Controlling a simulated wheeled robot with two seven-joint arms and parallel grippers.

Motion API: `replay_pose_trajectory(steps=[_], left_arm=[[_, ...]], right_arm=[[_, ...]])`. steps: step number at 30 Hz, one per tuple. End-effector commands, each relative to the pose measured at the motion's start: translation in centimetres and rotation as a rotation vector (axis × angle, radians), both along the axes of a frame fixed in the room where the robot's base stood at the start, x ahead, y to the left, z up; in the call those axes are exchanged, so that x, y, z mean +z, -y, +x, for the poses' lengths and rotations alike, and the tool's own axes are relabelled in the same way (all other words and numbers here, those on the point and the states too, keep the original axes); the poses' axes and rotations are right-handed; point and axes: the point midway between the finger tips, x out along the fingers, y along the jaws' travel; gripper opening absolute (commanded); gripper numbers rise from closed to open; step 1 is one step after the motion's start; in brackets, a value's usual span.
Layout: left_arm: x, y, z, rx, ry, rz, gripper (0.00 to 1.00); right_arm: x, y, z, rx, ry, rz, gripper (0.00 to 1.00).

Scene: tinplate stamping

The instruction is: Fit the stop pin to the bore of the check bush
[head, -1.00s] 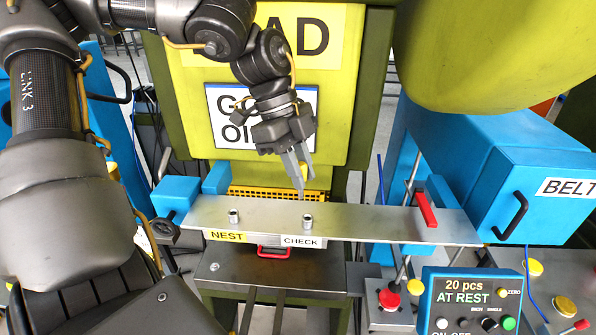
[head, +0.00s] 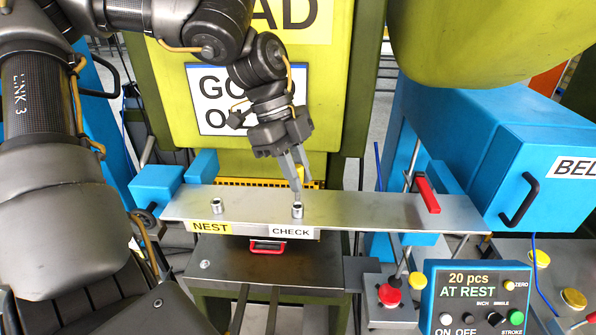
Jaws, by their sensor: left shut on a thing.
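The check bush (head: 297,211) is a short grey metal cylinder standing upright on the steel plate (head: 365,212), behind the CHECK label (head: 291,232). I cannot tell whether the pin's end is in the bore. A similar bush, the nest bush (head: 216,206), stands to the left behind the NEST label (head: 211,227). My right gripper is not in view.
A red block (head: 428,195) sits at the plate's right end. Blue blocks (head: 157,186) stand at its left end. The yellow-green press (head: 330,130) rises behind. A control box (head: 470,295) reading "20 pcs AT REST" is at the lower right. The plate between CHECK and the red block is clear.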

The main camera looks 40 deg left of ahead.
Motion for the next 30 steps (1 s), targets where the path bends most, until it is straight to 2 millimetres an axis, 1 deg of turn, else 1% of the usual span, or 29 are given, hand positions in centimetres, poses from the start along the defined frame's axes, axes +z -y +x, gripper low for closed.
replay_pose_trajectory(steps=[1,3,16,30], left_arm=[[0.01,0.00,-0.01,0.000,0.000,0.000,0.00],[0.00,0.01,0.00,0.000,0.000,0.000,0.00],[-0.01,0.09,0.18,-0.001,0.001,-0.001,0.00],[-0.08,0.05,0.12,-0.001,0.001,0.000,0.00]], right_arm=[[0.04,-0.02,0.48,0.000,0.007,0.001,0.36],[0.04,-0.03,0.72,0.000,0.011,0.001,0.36],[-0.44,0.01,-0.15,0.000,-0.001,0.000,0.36],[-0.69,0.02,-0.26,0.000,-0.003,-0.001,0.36]])
